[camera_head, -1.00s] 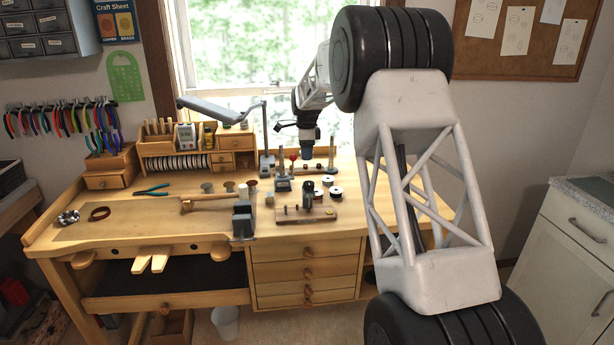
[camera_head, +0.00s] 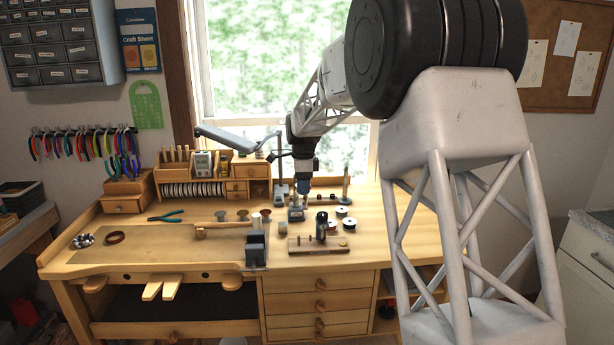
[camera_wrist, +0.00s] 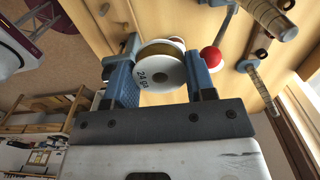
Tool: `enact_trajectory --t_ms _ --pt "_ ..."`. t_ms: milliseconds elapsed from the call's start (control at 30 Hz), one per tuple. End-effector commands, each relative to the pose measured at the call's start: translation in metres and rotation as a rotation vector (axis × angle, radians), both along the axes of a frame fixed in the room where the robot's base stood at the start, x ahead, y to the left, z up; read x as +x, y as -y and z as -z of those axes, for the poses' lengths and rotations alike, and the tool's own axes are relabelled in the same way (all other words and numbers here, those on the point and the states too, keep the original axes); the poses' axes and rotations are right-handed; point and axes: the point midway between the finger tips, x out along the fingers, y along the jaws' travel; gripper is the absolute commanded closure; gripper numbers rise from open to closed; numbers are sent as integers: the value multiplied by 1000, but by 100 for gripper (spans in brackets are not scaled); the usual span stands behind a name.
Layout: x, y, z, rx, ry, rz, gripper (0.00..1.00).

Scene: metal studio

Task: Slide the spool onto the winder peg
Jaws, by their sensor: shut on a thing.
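In the wrist view, a spool (camera_wrist: 159,72) with a white flange marked "24 ga." sits between the blue fingers of my gripper (camera_wrist: 161,78). My gripper is shut on it. In the head view, my gripper (camera_head: 303,188) hangs low over the back middle of the bench; the spool in it is too small to make out there. A wooden board (camera_head: 304,245) with a dark upright part and a yellow knob stands in front of it. I cannot tell for certain which post is the winder peg. A red ball (camera_wrist: 211,57) shows just right of the fingers in the wrist view.
Loose spools (camera_head: 340,211) lie right of my gripper. A grey block (camera_head: 296,214) stands just below it. A metal post (camera_head: 345,184) rises at the back right. A lamp arm (camera_head: 240,139) and a wooden organizer (camera_head: 205,188) stand at left. The bench's right side is clear.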

Motion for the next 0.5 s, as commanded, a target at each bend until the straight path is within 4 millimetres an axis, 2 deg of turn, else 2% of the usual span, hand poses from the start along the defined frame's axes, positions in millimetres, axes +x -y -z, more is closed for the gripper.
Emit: enact_trajectory --t_ms 300,500 --pt "-50 -13 26 0 0 35 73" --pt "-75 -18 39 0 1 54 73"
